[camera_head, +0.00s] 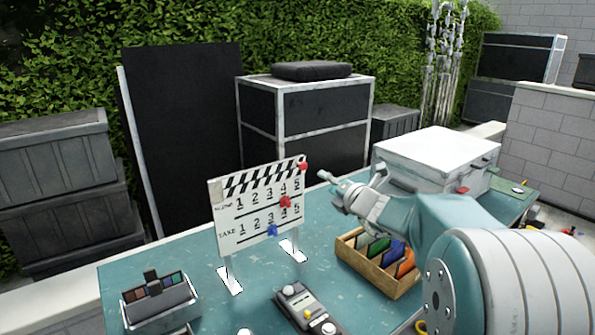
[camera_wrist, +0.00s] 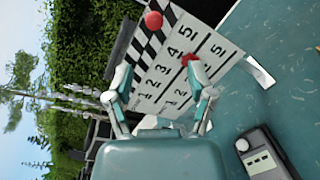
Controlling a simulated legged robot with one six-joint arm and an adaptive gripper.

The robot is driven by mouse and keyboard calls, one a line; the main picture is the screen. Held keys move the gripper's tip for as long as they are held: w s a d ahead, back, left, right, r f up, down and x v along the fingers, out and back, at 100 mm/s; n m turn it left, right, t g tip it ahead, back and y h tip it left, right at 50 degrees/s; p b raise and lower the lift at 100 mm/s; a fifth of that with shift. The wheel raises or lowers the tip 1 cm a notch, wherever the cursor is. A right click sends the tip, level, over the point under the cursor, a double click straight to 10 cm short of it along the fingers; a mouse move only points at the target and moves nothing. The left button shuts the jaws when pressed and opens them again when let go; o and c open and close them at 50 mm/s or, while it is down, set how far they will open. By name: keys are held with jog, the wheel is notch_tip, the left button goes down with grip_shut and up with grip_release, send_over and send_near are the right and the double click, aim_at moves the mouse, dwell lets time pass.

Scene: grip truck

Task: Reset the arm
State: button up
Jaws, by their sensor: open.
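My gripper (camera_head: 329,184) is at the end of my arm, above the teal table (camera_head: 190,262) and just right of the clapperboard. In the wrist view my gripper (camera_wrist: 160,88) has its two fingers apart, with nothing between them but the view of the board behind. The white clapperboard (camera_head: 243,222) stands upright on white feet, with black stripes along its top and rows of numbers. Red and blue markers sit on its face. The clapperboard also shows tilted in the wrist view (camera_wrist: 185,65).
A wooden tray (camera_head: 352,257) with coloured cards lies below my arm. A grey handheld device (camera_head: 303,307) and a small box with colour swatches (camera_head: 158,300) stand at the front. A white case (camera_head: 435,160) is at the back right. Black cases stand behind the table.

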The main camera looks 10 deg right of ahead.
jog(key=s+a+f+n+g+y, duration=0.1)
jog(key=s+a+n+g, duration=0.3)
jog(key=s+a+n, duration=0.45)
jog(key=s+a+f+n+g+y, duration=0.15)
jog(key=s+a+n+g, duration=0.35)
jog(key=s+n, duration=0.65)
jog(key=s+d+f+n+h, duration=0.1)
jog(key=s+f+n+h, duration=0.1)
jog(key=s+n, duration=0.3)
jog(key=s+d+f+n+g+h, duration=0.1)
jog(key=s+d+f+n+h, duration=0.1)
jog(key=s+n, duration=0.4)
jog(key=s+d+f+n+h, duration=0.2)
jog(key=s+n, duration=0.3)
jog(key=n, duration=0.8)
jog(key=shift+s+g+h, duration=0.25)
jog(key=shift+g+h, duration=0.15)
jog(key=shift+h, duration=0.35)
jog(key=shift+c, duration=0.3)
